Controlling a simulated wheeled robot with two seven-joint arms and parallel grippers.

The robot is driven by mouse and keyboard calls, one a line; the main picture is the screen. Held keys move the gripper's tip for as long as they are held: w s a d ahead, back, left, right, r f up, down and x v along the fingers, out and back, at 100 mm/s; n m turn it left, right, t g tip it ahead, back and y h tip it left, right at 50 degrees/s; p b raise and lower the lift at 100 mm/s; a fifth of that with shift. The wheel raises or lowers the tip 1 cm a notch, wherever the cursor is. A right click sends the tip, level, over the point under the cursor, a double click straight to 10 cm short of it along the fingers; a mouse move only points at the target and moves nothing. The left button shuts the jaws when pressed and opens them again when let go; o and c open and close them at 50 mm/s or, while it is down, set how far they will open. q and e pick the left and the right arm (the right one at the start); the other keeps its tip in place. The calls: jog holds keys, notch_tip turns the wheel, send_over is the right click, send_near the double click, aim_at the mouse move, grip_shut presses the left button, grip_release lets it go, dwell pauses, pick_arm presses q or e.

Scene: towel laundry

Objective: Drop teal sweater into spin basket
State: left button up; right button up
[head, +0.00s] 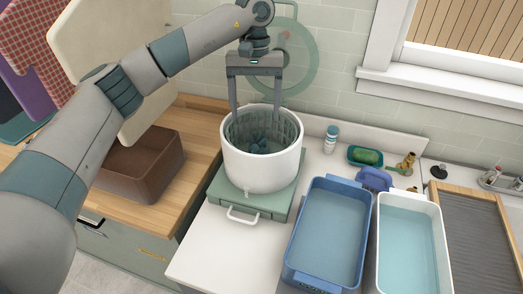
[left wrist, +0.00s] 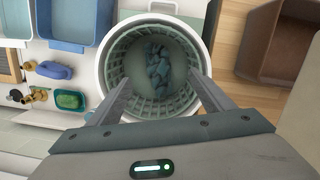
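The spin basket (head: 262,167) is a white tub with a grey-green slatted inner basket, standing on a green base on the counter. The teal sweater (head: 262,143) lies crumpled in the bottom of it; it also shows in the left wrist view (left wrist: 158,68). My left gripper (head: 256,108) points down over the basket with its two fingers wide apart at the rim. In the left wrist view the fingers (left wrist: 158,88) are apart with nothing between them, above the sweater. My right gripper is not in either view.
A blue basin (head: 288,252) and a white basin with water (head: 440,275) stand to the right. A bottle (head: 331,139), a soap dish (head: 366,156) and a blue brush (head: 374,179) are behind them. A brown bin (head: 140,168) stands on the wooden counter to the left.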

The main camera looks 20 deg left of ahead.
pick_arm(q)
notch_tip(320, 180, up, 17)
jog(key=w+b, duration=0.2)
jog(key=shift+w+a+b, duration=0.25)
jog(key=shift+a+b, duration=0.05)
jog(key=shift+b, duration=0.1)
dwell(0.5)
jog(key=shift+r, duration=0.2)
dwell(0.6)
